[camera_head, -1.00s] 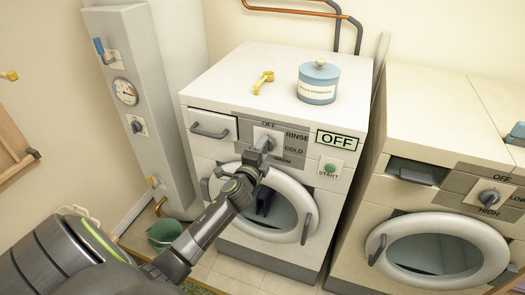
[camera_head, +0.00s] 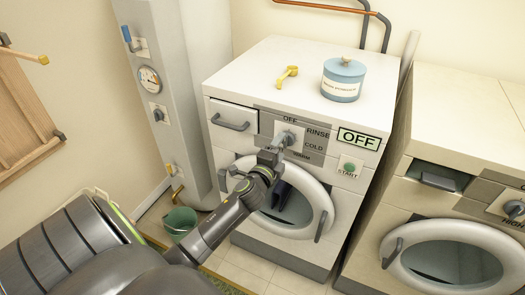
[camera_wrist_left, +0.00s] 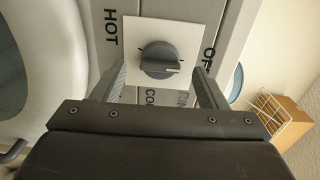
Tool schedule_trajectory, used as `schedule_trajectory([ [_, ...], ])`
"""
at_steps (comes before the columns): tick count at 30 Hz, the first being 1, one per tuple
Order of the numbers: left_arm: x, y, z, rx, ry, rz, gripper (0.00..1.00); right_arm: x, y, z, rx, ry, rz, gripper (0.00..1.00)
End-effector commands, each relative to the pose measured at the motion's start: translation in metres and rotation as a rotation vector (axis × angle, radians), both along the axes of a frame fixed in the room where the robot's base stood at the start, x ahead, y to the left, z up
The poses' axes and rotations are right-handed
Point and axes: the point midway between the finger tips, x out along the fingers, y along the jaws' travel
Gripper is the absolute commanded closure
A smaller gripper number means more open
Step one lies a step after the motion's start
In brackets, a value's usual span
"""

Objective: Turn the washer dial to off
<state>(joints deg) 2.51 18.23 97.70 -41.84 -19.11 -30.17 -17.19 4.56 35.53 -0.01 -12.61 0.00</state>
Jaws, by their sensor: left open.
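The washer (camera_head: 345,215) is the left white machine, with a grey dial (camera_head: 291,135) on its front panel. The dial also shows in the left wrist view (camera_wrist_left: 159,60), on a white square plate. There, HOT is printed to its left, OFF to its right, and lettering below is partly covered. A light mark shows near the knob's right side; its exact setting is hard to tell. My left gripper (camera_head: 273,156) is open just in front of the dial. In the wrist view its fingers (camera_wrist_left: 160,88) are spread on either side of the dial, with no clear contact.
A green sign on the washer reads OFF (camera_head: 359,139), above a START button (camera_head: 350,168). A blue canister (camera_head: 343,80) and yellow scoop (camera_head: 288,76) sit on top. A second machine (camera_head: 450,130) stands right. A green bucket (camera_head: 180,222) is on the floor at left.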

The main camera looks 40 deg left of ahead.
Motion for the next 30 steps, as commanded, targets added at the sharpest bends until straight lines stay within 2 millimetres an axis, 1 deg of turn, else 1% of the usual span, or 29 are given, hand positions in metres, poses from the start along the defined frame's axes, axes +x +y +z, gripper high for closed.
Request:
schedule_trajectory([
  [1, -0.011, -0.002, -0.002, -0.001, 0.002, 0.001, 0.33, 0.0, 0.0, -0.001, 0.0, 0.0, 0.0, 0.64],
  [12, -0.09, -0.021, -0.002, -0.004, 0.002, 0.002, 0.33, 0.0, 0.0, -0.01, 0.0, 0.0, 0.0, 0.64],
  [18, -0.124, -0.029, -0.002, -0.003, 0.002, 0.002, 0.33, 0.0, 0.0, -0.016, 0.0, 0.0, 0.0, 0.64],
  [21, -0.134, -0.032, -0.002, -0.002, 0.003, 0.002, 0.33, 0.0, 0.0, -0.017, 0.0, 0.0, 0.0, 0.64],
  [24, -0.141, -0.034, -0.001, 0.0, 0.002, 0.002, 0.33, 0.0, 0.0, -0.018, 0.0, 0.0, 0.0, 0.64],
  [30, -0.144, -0.034, 0.0, 0.0, 0.002, 0.002, 0.33, 0.0, 0.0, -0.018, 0.0, 0.0, 0.0, 0.64],
])
